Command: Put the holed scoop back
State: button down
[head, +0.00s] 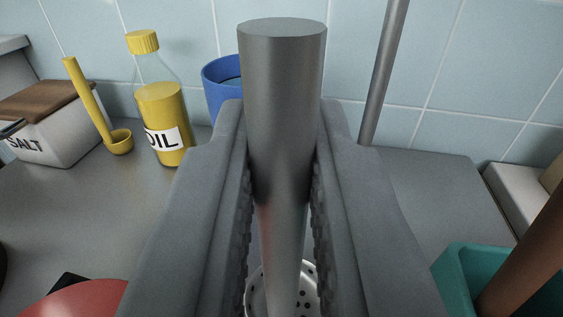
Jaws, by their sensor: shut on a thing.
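My gripper (283,215) is shut on the grey handle (282,100) of the holed scoop, in the middle of the head view. The handle's thick end points up between the two fingers. The scoop's white bowl with dark holes (256,292) shows below, partly hidden by the handle and fingers. I cannot tell whether the bowl touches anything beneath it.
A salt box (60,140), a yellow ladle (92,110) and an oil bottle (162,120) stand at the left. A blue cup (218,85) and a grey pole (383,75) are behind. A teal container (455,275) is at right, a red round thing (75,300) front left.

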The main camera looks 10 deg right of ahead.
jog(key=c, duration=1.4)
grip_release()
jog(key=shift+f, duration=0.1)
jog(key=shift+c, duration=0.2)
jog(key=s+a, duration=0.1)
jog(key=s, duration=1.1)
jog(key=shift+a, duration=0.2)
jog(key=shift+r, duration=0.2)
jog(key=s+a+r, duration=0.2)
jog(key=s, duration=0.9)
jog(key=s+a+r+n+y, duration=0.1)
jog(key=s+a+r, duration=0.1)
jog(key=s, duration=0.9)
jog(key=s+a+r+y, duration=0.1)
jog(key=s+a+r, duration=0.1)
jog(key=s, duration=1)
jog(key=shift+o, duration=0.2)
jog(key=shift+s+a+f, duration=0.15)
jog(key=shift+s, duration=0.15)
